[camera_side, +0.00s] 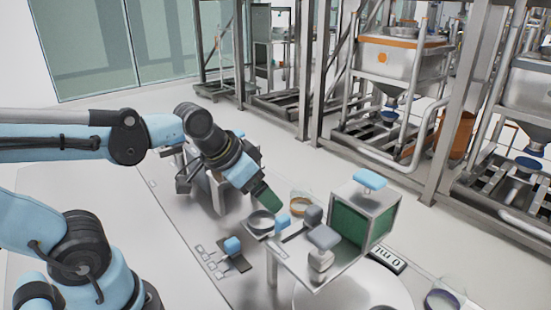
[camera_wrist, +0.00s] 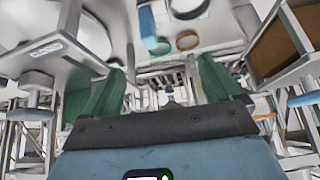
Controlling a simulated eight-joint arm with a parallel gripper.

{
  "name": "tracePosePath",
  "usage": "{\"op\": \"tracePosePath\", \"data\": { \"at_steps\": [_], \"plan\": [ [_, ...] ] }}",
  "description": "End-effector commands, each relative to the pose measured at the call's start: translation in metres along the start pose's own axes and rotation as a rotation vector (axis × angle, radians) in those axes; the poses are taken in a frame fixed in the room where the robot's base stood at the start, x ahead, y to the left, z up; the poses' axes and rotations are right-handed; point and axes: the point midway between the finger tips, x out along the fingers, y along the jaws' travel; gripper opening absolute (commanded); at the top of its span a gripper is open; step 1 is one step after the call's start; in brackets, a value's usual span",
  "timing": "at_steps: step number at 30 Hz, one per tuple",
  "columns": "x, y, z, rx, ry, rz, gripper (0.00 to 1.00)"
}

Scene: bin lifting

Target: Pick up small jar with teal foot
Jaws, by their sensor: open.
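My gripper (camera_side: 267,198) is open, its green fingers pointing down to the right above the work surface. In the wrist view the two fingers of my gripper (camera_wrist: 160,66) stand wide apart with nothing held between them. A small ring with a teal tint (camera_wrist: 160,47) shows just beyond the gap; it may be the jar's foot, but I cannot tell for sure. In the side view a clear round vessel with a dark inside (camera_side: 262,222) sits just below the fingertips, apart from them as far as I can see. No teal foot shows clearly there.
A clear vessel with an orange-brown band (camera_side: 301,204) stands behind. Another with a blue-violet base (camera_side: 443,300) is at the lower right. A grey instrument with a green panel (camera_side: 350,222) and blue knob stands close right of my gripper. A blue-knobbed device (camera_side: 233,247) is at front.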

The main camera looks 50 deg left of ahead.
Motion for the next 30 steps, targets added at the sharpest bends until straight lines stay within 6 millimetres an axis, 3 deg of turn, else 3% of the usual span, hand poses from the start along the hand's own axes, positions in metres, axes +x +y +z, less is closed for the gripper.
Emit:
{"op": "tracePosePath", "data": {
  "at_steps": [8,16,22,30],
  "plan": [
    [0.019,-0.006,-0.053,0.223,-0.104,0.1,0.92],
    [0.059,-0.015,-0.092,0.448,-0.16,0.24,0.92],
    [0.083,-0.021,-0.106,0.563,-0.168,0.317,0.92],
    [0.106,-0.018,-0.105,0.601,-0.167,0.343,0.92]
  ]
}}
